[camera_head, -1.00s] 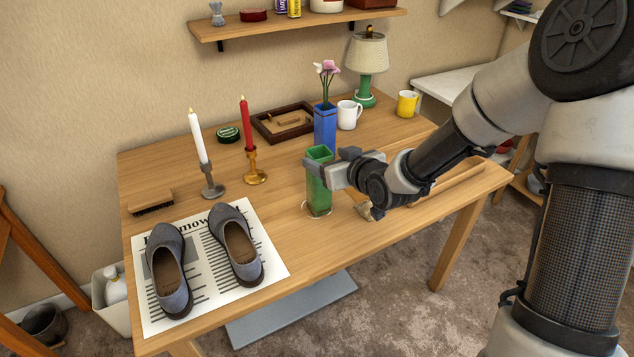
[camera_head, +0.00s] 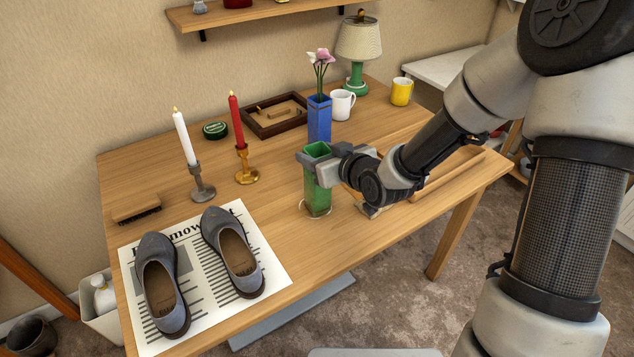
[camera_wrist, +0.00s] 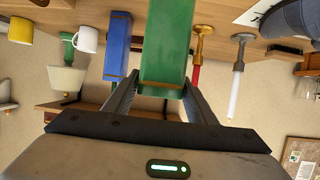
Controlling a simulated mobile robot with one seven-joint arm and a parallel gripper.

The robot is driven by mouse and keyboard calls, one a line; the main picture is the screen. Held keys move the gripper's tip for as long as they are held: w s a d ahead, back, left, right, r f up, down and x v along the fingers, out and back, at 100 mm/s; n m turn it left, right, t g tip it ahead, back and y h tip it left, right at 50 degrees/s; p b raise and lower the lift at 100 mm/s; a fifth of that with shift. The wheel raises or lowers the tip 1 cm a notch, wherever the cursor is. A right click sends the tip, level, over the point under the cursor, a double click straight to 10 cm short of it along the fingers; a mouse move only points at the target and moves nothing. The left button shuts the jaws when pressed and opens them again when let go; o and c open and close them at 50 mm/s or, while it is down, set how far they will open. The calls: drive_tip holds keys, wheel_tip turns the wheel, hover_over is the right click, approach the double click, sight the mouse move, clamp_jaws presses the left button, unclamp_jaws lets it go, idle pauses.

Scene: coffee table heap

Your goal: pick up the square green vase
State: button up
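The square green vase (camera_head: 318,196) stands upright near the front edge of the wooden table, over a thin pale ring on the tabletop. My gripper (camera_head: 316,164) reaches in from the right, with its fingers around the vase just below the rim. In the wrist view the vase (camera_wrist: 163,45) lies between the two fingers (camera_wrist: 161,88), which appear to touch its opposite sides. The gripper looks shut on the vase. I cannot tell whether the vase's base is clear of the table.
A blue vase with flowers (camera_head: 319,118) stands just behind. A brass holder with a red candle (camera_head: 236,122) and a grey holder with a white candle (camera_head: 184,139) stand to the left. Shoes (camera_head: 162,287) lie on newspaper at front left. Mugs (camera_head: 341,105) and a lamp (camera_head: 358,40) are behind.

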drive_tip(key=shift+r, duration=0.1)
clamp_jaws()
